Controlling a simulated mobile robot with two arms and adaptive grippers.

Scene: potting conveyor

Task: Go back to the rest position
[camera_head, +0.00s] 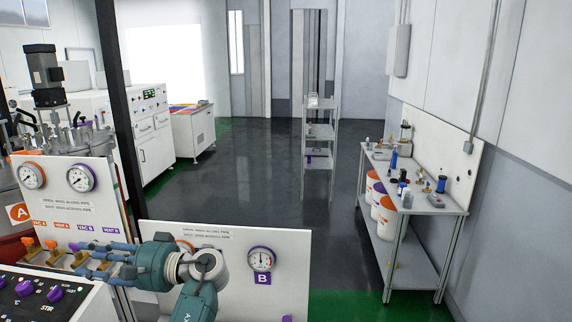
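My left gripper (78,260) is at the lower left, its arm coming up from the bottom edge. Its blue-grey fingers point left, straight and spread apart, with nothing seen between them. The fingertips are close to the orange valve handles (52,245) on the front of the white gauge panel (68,210); I cannot tell whether they touch. My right gripper is not in view.
A control box (45,296) with purple knobs is below the fingers. A second panel (290,280) with a gauge marked B stands behind my wrist. A workbench (435,205) is at right, a shelf rack (320,150) farther back. The dark floor (260,180) between is clear.

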